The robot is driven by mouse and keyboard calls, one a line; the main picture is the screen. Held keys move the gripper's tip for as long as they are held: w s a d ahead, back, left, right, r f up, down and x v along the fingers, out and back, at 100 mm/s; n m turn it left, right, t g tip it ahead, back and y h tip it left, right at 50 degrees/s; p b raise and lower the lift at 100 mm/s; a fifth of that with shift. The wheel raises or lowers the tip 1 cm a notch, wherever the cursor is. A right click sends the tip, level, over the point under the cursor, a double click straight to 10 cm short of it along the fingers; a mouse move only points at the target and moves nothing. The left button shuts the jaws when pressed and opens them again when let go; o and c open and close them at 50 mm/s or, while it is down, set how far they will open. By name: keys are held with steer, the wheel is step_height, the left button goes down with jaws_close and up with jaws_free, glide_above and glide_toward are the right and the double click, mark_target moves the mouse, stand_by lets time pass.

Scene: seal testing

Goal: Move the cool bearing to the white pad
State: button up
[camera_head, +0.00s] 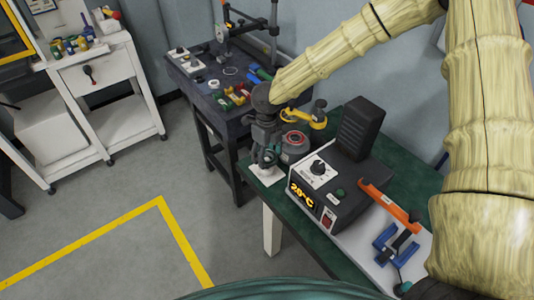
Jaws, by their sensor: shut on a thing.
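My gripper (268,160) points down over the white pad (263,181) at the near left corner of the green table. It is shut on a small dark thing, taken to be the bearing, which the fingers mostly hide. The held thing is at or just above the pad; I cannot tell whether it touches. A round grey part with a red ring (295,141) stands just right of my gripper.
A black heater box (325,190) with a knob and a display reading about 20°C stands right of the pad. A yellow tool (308,118) is behind the gripper. An orange-handled tool (390,205) and a blue clamp (393,247) lie on the right. A dark cluttered bench (213,108) stands behind.

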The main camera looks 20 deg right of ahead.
steer(key=shift+f, duration=0.15)
steer(key=shift+f+b, duration=0.3)
steer(key=shift+f, duration=0.75)
steer(key=shift+f, duration=0.55)
stand_by(0.4)
steer(key=o, duration=1.3)
step_height(320, 180, up, 8)
steer(key=p, duration=0.7)
